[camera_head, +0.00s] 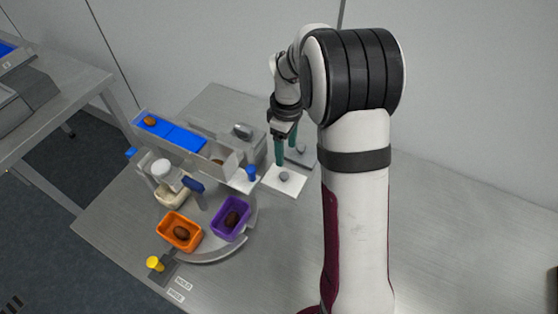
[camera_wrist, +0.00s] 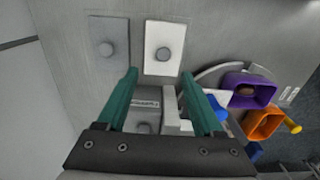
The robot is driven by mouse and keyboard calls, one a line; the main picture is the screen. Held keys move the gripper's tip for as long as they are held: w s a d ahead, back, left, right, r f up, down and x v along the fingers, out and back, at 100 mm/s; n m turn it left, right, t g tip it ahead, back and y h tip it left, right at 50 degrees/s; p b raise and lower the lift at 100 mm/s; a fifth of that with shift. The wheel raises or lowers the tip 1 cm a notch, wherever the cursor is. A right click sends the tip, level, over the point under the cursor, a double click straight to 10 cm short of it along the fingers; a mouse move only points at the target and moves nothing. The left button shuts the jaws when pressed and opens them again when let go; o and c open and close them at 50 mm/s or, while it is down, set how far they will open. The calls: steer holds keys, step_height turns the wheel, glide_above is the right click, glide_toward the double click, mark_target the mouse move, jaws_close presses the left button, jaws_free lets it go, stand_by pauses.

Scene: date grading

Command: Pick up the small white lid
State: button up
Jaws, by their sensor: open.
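The small white lid (camera_head: 292,190) is a flat white square with a round grey knob on top. It lies on the grey table, and in the wrist view the white lid (camera_wrist: 163,66) is just beyond my fingertips. My gripper (camera_head: 286,156) has two teal fingers, spread apart with nothing between them. In the wrist view my gripper (camera_wrist: 158,74) reaches toward the lid's near edge without visibly holding it. A grey square lid (camera_head: 301,158) with a similar knob lies beside the white one, partly behind my fingers.
A blue-belted chute (camera_head: 177,134) with a date on it stands to the left. Orange (camera_head: 179,231) and purple (camera_head: 230,219) bins hold dates on a curved grey stand. A yellow knob (camera_head: 155,263) sits at the front left. The table right of my arm looks clear.

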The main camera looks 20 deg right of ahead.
mark_target(284, 175)
steer(key=f, duration=0.9)
steer(key=shift+s+a+f, duration=0.2)
steer(key=shift+s+a, duration=0.05)
jaws_close()
